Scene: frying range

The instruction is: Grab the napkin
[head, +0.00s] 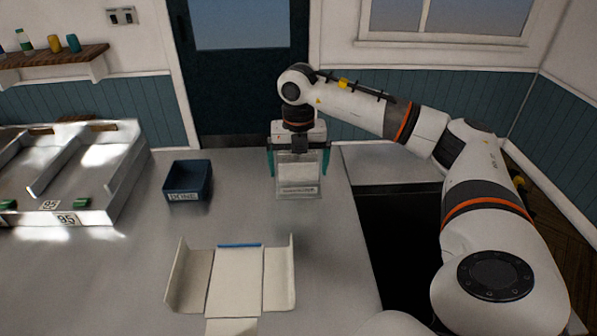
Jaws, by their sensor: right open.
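A white napkin stack (296,172) appears to sit in a clear-walled holder (298,190) with a label on its front, at the far right part of the metal counter. My right gripper (298,165) is open and points down at the holder. Its green-tipped fingers show at the left and right sides of the holder, and I cannot tell whether they touch it. The gripper body hides the top of the napkins. My left gripper is not in view.
An open, unfolded carton (235,282) lies at the front of the counter. A small dark blue bin (188,182) stands left of the holder. A metal fry station (120,190) with "95" labels fills the left. The counter between bin and holder is clear.

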